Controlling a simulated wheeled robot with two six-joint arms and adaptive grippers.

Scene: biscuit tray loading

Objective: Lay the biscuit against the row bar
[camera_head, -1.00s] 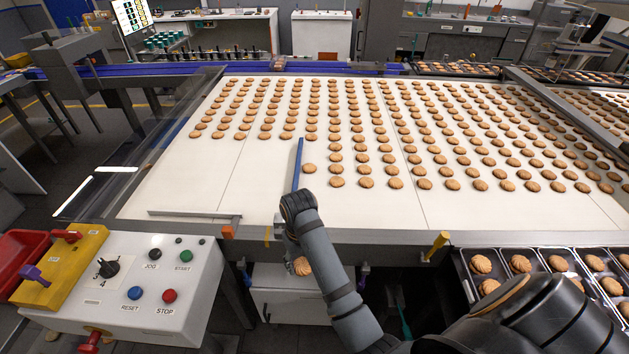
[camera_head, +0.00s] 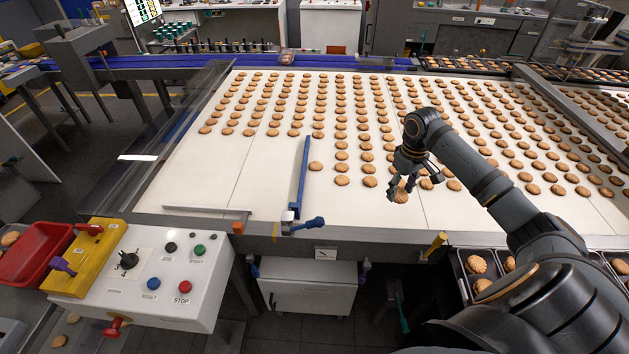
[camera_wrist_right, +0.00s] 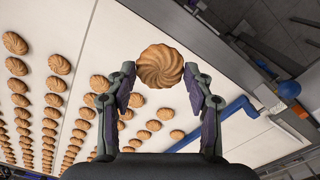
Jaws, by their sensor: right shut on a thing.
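My right gripper (camera_head: 398,180) hangs over the near part of the white belt (camera_head: 250,185), shut on a round golden biscuit (camera_head: 401,192). In the right wrist view the swirled biscuit (camera_wrist_right: 160,66) sits between the two fingertips (camera_wrist_right: 160,75). The row bar (camera_head: 301,170) is a blue bar across the belt's near left part, with a blue handle at the belt's near edge. My right gripper is to the right of the bar, apart from it. The bar also shows at the right in the wrist view (camera_wrist_right: 237,106). My left gripper is not in view.
Rows of biscuits (camera_head: 341,181) cover the belt right of and beyond the bar; one biscuit (camera_head: 315,166) lies just right of it. The belt left of the bar is bare. A control box (camera_head: 165,270) stands at front left, and biscuit trays (camera_head: 480,262) at lower right.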

